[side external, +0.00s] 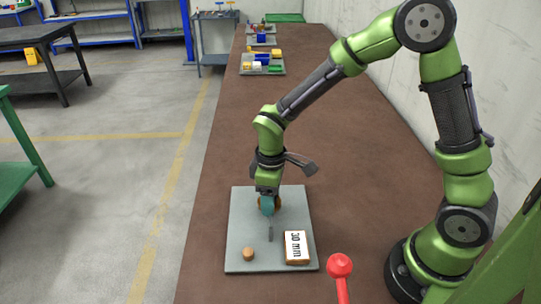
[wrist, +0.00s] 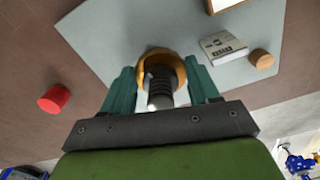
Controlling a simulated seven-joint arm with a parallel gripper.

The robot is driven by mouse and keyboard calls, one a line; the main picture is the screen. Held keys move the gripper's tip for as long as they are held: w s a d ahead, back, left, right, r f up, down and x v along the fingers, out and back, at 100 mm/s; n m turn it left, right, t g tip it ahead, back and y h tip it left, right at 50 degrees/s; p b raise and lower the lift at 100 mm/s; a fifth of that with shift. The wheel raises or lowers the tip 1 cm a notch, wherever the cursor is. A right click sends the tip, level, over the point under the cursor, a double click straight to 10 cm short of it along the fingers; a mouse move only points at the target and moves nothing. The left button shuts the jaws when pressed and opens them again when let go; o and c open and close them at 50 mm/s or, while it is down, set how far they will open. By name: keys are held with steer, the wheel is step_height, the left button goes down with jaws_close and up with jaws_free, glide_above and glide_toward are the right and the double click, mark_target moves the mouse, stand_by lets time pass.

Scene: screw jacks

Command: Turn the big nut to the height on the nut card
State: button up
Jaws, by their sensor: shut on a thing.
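The big nut (wrist: 147,62) is a golden-brown ring around a dark threaded screw (wrist: 158,88) in the wrist view. My gripper (wrist: 163,80) has its teal fingers on both sides of the nut and is shut on it. In the side view my gripper (side external: 267,205) points down over the grey plate, and only a brown edge of the nut (side external: 278,203) shows behind the fingers. The nut card (side external: 297,247) lies on the plate at the front right and reads "30 mm". The nut's height on the screw cannot be read.
A small grey block with markings (wrist: 222,47) and a wooden cylinder (side external: 248,254) are on the grey plate (side external: 240,215). A red knob on a stick (side external: 340,265) stands right of the plate. Trays of coloured blocks (side external: 262,64) lie farther back on the brown table.

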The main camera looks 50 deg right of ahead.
steer(key=shift+s+f+n, duration=0.1)
steer(key=shift+f+n, duration=0.05)
steer(key=shift+n, duration=0.65)
steer(key=shift+d, duration=0.1)
steer(key=o, duration=1.1)
steer(key=shift+c, duration=0.2)
step_height(320, 180, up, 17)
